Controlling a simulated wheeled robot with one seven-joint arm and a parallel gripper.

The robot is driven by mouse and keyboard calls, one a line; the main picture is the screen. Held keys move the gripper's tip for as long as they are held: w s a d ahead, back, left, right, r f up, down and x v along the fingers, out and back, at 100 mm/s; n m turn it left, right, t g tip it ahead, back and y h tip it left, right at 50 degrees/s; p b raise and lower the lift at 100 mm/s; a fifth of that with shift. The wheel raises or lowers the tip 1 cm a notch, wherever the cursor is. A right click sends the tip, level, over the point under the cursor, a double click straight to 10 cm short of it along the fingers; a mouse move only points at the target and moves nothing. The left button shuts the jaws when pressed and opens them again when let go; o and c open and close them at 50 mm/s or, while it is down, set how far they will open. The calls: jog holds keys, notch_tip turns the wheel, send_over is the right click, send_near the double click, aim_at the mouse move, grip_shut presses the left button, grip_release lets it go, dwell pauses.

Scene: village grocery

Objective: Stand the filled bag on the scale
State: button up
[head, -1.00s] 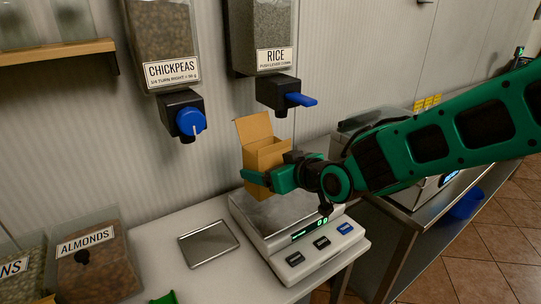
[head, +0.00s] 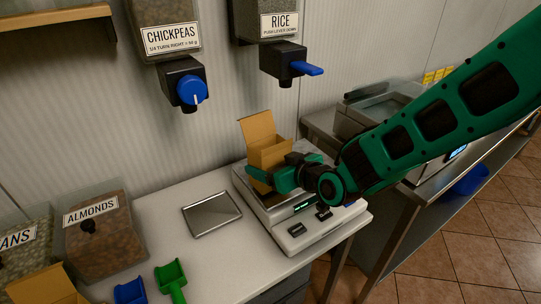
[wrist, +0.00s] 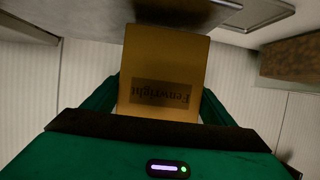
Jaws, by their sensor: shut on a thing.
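The bag (head: 262,136) is an open-topped tan paper bag or box with a raised flap, upright at the back part of the scale. In the wrist view its printed face (wrist: 165,60) fills the middle. My gripper (head: 272,178) is shut on the bag, with green fingers on both sides. The scale (head: 302,240) is white with a metal plate, a green display and buttons along its front. The bag's base is hidden by my gripper, so I cannot tell whether it touches the plate. The bag's contents do not show.
A flat metal tray (head: 212,214) lies left of the scale. The chickpeas dispenser (head: 185,85) and the rice dispenser (head: 284,62) hang on the wall behind. An almonds bin (head: 100,240), a blue scoop (head: 131,291) and a green scoop (head: 172,280) are at left. A metal counter is at right.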

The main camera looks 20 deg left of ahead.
jog(key=shift+f, duration=0.3)
jog(key=shift+f, duration=0.35)
dwell(0.6)
jog(key=o, duration=1.3)
jog(key=shift+d, duration=0.1)
